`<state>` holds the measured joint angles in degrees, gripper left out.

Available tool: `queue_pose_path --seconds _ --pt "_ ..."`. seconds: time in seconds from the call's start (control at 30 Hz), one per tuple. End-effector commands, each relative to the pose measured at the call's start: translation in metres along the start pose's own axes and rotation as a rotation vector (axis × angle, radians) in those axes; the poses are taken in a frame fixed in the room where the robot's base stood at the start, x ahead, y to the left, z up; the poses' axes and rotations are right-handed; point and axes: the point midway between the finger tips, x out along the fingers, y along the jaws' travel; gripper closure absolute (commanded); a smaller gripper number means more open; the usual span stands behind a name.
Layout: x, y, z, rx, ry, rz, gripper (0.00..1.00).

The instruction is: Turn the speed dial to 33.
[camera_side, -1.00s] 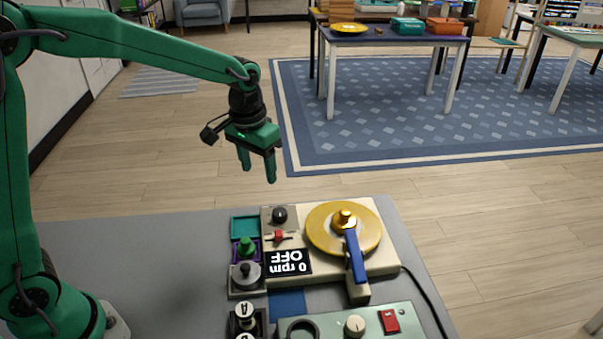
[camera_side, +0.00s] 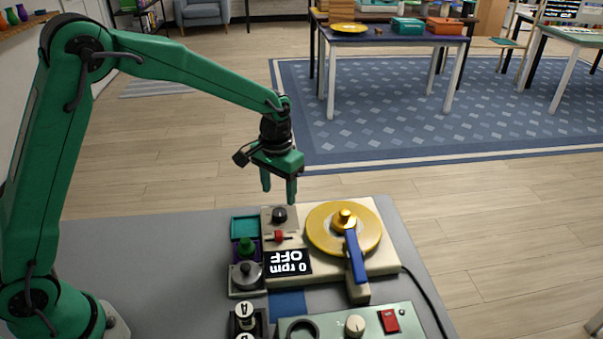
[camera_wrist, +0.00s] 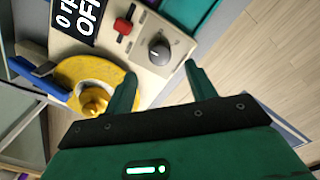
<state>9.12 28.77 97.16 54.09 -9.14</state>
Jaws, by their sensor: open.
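The cream turntable base (camera_side: 380,260) carries a yellow platter (camera_side: 322,239) with a blue arm (camera_side: 356,257) over its edge. A black round dial (camera_side: 280,215) sits at its far left corner, and it shows in the wrist view (camera_wrist: 159,52) with a pale pointer mark. A red switch (camera_side: 279,236) is next to it. The display (camera_side: 288,262) reads "0 rpm" and "OFF". My gripper (camera_side: 279,190) is open and empty, pointing down above and beyond the dial. In the wrist view the dial lies between and ahead of my fingertips (camera_wrist: 162,75), untouched.
Small trays with a green knobbed piece (camera_side: 246,247) and a grey knobbed piece (camera_side: 246,273) stand left of the turntable. A pale green box (camera_side: 400,318) with a cream knob and red switch is in front. Grey tabletop (camera_side: 160,245) is clear at left.

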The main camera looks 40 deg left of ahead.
Motion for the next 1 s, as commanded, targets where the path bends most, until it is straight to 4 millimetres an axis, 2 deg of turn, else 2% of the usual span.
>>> queue_pose_path --seconds 0.43,0.6,0.87,1.0 --pt "0.052 0.000 0.001 0.000 -0.002 0.000 0.44" --pt "0.060 0.000 0.001 0.000 0.000 0.000 0.44" --pt "0.061 0.000 0.001 0.000 0.000 0.000 0.44" --pt "0.061 0.000 0.001 0.000 0.000 0.000 0.68"
